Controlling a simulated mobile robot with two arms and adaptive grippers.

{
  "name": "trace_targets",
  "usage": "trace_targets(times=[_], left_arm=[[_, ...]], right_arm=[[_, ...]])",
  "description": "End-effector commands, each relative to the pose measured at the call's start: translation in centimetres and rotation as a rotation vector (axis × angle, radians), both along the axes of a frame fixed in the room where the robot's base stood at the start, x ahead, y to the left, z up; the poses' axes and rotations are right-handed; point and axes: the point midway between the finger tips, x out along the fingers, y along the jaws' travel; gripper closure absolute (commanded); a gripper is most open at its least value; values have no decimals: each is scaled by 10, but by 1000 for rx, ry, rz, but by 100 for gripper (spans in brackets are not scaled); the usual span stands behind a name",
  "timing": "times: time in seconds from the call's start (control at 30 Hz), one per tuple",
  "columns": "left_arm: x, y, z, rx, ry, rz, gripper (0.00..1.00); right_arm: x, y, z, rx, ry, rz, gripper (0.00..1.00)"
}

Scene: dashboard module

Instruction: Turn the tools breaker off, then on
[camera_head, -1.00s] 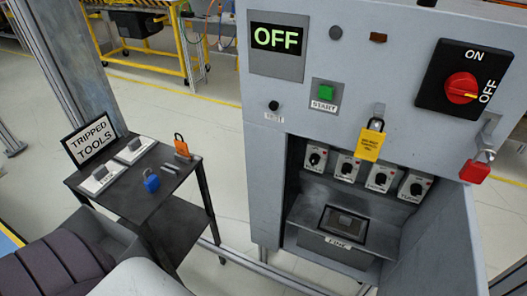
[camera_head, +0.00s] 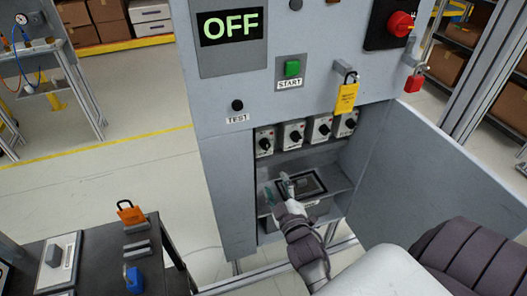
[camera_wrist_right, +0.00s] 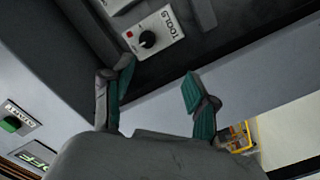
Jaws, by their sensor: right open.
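The TOOLS breaker (camera_wrist_right: 153,33) is a pale plate with a black rotary knob, and its label is readable in the right wrist view. In the head view it appears to be the leftmost breaker (camera_head: 264,142) in the row inside the cabinet; labels there are too small to read. My right gripper (camera_head: 279,186) is inside the cabinet opening, below the breakers and over the lower shelf. In the right wrist view its green-padded fingers (camera_wrist_right: 157,83) are apart with nothing between them. It is apart from the knob. My left gripper is not in view.
Several other breakers (camera_head: 319,129) continue the row to the right. A yellow padlock tag (camera_head: 346,96) hangs just above it. The cabinet door (camera_head: 440,165) stands open at right. A display reading OFF (camera_head: 230,27) and a green START button (camera_head: 292,68) are above. A dark cart (camera_head: 90,250) stands lower left.

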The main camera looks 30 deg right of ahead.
Motion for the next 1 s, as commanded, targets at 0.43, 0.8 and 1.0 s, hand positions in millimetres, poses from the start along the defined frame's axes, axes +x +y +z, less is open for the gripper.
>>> trace_targets(times=[0.43, 0.8, 1.0], left_arm=[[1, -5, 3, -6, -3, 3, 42], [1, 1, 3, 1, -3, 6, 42], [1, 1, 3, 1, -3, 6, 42]], right_arm=[[58, -24, 21, -34, -35, -13, 42], [120, -43, 19, -31, -33, -13, 42], [130, -47, 18, -31, -31, -13, 42]])
